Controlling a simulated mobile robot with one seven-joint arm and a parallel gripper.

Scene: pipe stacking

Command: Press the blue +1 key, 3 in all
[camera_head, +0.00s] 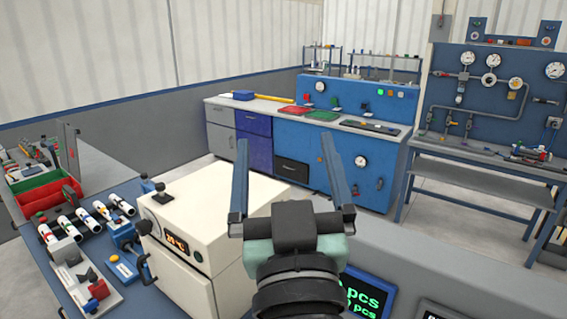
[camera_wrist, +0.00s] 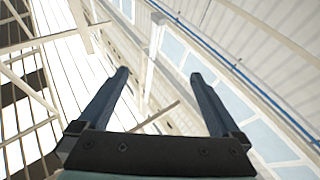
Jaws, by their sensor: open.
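My gripper (camera_head: 284,138) is open and empty, raised in the lower middle of the head view with its two blue-grey fingers pointing up and away. In the wrist view my gripper (camera_wrist: 159,75) is also open, with only walls and roof beams between and beyond its fingers. A dark display (camera_head: 367,294) with green "pcs" text sits at the bottom, right of my wrist, partly hidden by it. I cannot make out a blue +1 key in either view.
A cream oven-like box (camera_head: 210,225) with an orange readout stands left of my gripper. Left of it, a blue bench holds several white pipes (camera_head: 100,210) and a red bin (camera_head: 50,190). A blue workbench (camera_head: 345,150) and a gauge panel (camera_head: 490,85) stand farther back.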

